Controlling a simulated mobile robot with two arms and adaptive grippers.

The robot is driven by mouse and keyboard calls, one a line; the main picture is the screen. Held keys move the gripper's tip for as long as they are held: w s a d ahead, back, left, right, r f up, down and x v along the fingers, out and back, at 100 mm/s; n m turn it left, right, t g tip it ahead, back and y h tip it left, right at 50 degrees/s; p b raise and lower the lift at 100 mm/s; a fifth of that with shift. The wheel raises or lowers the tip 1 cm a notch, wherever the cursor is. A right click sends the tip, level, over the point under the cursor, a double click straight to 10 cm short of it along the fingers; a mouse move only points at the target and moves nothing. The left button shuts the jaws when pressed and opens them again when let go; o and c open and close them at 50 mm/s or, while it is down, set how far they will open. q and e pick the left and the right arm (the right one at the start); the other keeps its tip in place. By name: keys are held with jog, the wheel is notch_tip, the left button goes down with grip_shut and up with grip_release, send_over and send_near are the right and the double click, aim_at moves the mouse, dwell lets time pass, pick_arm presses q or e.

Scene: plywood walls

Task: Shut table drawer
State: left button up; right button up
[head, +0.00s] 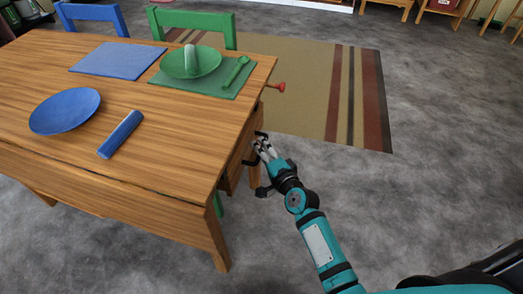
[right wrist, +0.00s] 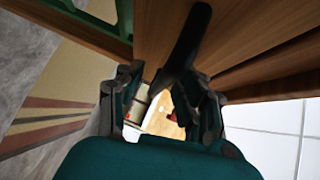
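The wooden table (head: 165,170) fills the left of the head view. Its drawer (head: 235,173) is in the right-hand side, below the tabletop, and is partly hidden by my gripper. I cannot tell how far it stands out. The drawer's dark curved handle (right wrist: 187,42) shows in the right wrist view. My right gripper (head: 263,148) is at the handle in the head view. In the right wrist view its fingers (right wrist: 165,100) are spread on either side of the handle's lower end; contact is unclear. My left gripper is not in view.
On the tabletop are a blue plate (head: 65,110), a blue roll (head: 121,134), a blue mat (head: 118,60) and a green plate (head: 190,61). Grey floor to the right is clear.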

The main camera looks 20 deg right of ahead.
aim_at(248, 149)
grip_shut()
jog(key=shift+a, duration=0.2)
jog(key=w+a, duration=0.2)
jog(key=a, duration=0.1)
jog(key=shift+w+a+p, duration=0.15)
jog(key=shift+a+p, duration=0.05)
jog(key=shift+p, duration=0.2)
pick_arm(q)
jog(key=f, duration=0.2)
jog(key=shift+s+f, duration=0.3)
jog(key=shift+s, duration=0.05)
pick_arm(e)
grip_release()
jog(key=shift+w, duration=0.1)
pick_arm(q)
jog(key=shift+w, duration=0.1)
